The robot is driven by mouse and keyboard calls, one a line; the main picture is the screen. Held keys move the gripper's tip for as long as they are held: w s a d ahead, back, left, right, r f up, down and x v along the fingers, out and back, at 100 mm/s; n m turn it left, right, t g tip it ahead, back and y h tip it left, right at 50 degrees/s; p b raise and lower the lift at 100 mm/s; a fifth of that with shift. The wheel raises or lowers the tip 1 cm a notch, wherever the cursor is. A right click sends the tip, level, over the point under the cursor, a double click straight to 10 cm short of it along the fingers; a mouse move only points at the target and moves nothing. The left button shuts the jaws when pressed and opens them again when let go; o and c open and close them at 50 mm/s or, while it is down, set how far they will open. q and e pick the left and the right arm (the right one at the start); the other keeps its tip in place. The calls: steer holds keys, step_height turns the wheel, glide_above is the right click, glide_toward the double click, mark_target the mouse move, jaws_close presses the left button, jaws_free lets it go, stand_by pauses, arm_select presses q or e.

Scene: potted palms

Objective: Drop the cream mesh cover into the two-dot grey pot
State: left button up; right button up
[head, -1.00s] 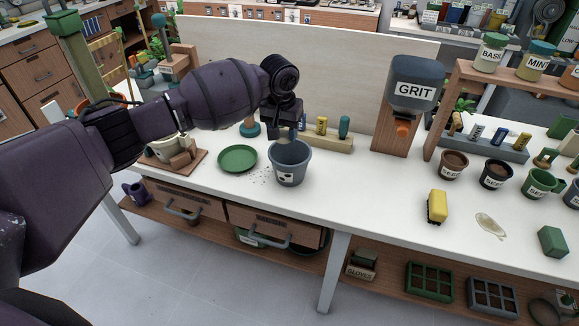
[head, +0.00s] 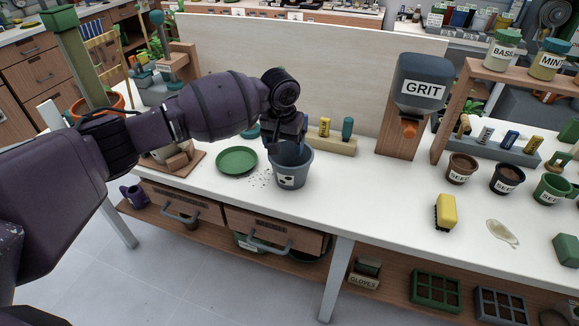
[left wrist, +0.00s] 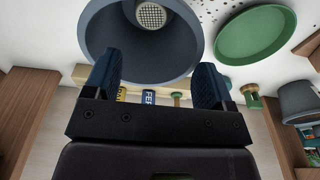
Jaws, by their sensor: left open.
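The grey pot (head: 292,172) stands on the white bench and has a small white label with dark dots on its front. It fills the upper middle of the left wrist view (left wrist: 95,30). The round cream mesh cover (left wrist: 151,15) shows inside it, seemingly at the bottom, apart from the fingers. In the head view the cover is hidden. My left gripper (left wrist: 157,80) is open and empty, its two dark blue fingers spread. In the head view my left gripper (head: 290,143) points down at the pot's mouth. My right gripper is out of view.
A green saucer (head: 237,161) and scattered dark grains lie left of the pot. A wooden block holding small tubes (head: 334,143) stands behind it, and the grit dispenser (head: 420,95) to the right. A yellow brush (head: 446,211) lies farther right.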

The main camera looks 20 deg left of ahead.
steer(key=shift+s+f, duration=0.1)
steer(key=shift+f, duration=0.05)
arm_select(q)
step_height(320, 180, up, 11)
steer(key=s+p, duration=0.1)
steer(key=p, duration=0.1)
steer(key=shift+s, duration=0.15)
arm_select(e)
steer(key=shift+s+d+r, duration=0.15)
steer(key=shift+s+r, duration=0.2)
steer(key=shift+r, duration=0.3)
arm_select(q)
steer(key=shift+f, duration=0.1)
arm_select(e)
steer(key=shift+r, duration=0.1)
